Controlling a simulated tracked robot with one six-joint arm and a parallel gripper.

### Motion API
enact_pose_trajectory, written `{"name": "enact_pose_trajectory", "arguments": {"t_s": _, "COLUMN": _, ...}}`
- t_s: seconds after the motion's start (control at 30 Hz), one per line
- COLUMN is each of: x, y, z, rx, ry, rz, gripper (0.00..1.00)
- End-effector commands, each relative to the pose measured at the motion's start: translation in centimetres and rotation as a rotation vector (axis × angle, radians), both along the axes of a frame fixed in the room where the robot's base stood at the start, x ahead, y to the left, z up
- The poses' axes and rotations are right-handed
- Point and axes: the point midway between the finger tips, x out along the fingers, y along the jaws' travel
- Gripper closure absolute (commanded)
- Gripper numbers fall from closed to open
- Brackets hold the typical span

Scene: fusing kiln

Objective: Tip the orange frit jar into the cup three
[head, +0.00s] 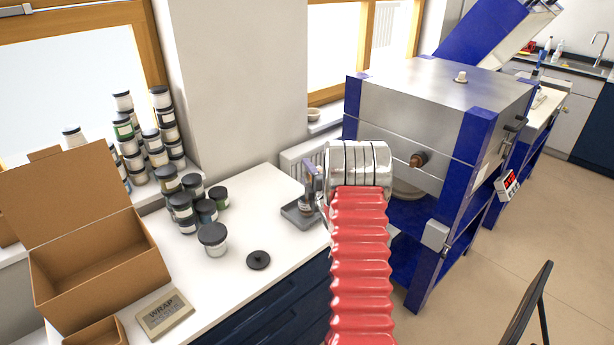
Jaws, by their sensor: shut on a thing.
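My red ribbed arm rises through the middle of the head view and ends in a banded metal cuff. The cuff hides what lies beyond it, and I cannot make out my gripper's fingers or anything between them. I cannot pick out an orange frit jar. A shallow grey tray (293,212) lies on the white counter just left of my arm, with a small upright grey item (306,203) at it, partly covered. I cannot tell whether this is a cup, and I can read no cup number.
A dark-lidded jar (214,240) and a loose black lid (258,260) are on the white counter (262,199). Several jars stand stacked behind. An open cardboard box (105,270) and a wrap packet (165,313) are at left. A blue-framed kiln (430,110) stands right of my arm.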

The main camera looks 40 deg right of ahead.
Motion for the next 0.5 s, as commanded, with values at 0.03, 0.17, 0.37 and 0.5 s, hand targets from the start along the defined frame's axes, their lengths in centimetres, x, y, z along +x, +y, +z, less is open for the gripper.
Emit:
{"name": "enact_pose_trajectory", "arguments": {"t_s": 0.03, "x": 0.01, "y": -0.01, "z": 0.06, "rx": 0.0, "ry": -0.001, "rz": 0.0, "gripper": 0.77}}
{"name": "enact_pose_trajectory", "arguments": {"t_s": 0.17, "x": 0.01, "y": -0.01, "z": 0.06, "rx": 0.0, "ry": -0.001, "rz": 0.0, "gripper": 0.77}}
{"name": "enact_pose_trajectory", "arguments": {"t_s": 0.37, "x": 0.01, "y": 0.06, "z": 0.03, "rx": -0.018, "ry": -0.003, "rz": 0.0, "gripper": 0.77}}
{"name": "enact_pose_trajectory", "arguments": {"t_s": 0.5, "x": 0.01, "y": 0.12, "z": 0.04, "rx": -0.048, "ry": -0.003, "rz": 0.0, "gripper": 0.77}}
